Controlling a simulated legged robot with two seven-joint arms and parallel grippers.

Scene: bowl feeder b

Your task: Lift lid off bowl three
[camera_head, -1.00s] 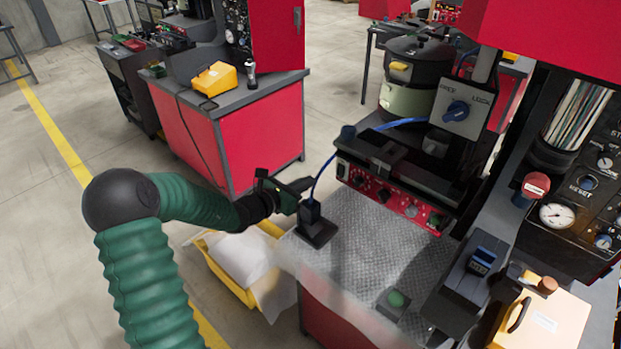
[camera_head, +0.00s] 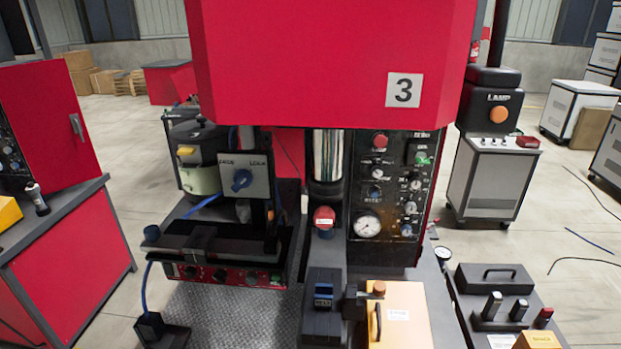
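The bowl is partly hidden by a grey switch box with a blue knob (camera_head: 242,180). I cannot tell whether this is bowl three. Neither of my grippers is in view.
A red-fronted control unit (camera_head: 215,275) stands before the bowl on a metal-plate bench top (camera_head: 225,315). An orange-tan box (camera_head: 405,315) and a gauge panel (camera_head: 390,185) are right of it. A black tray with handles (camera_head: 490,300) lies at the lower right.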

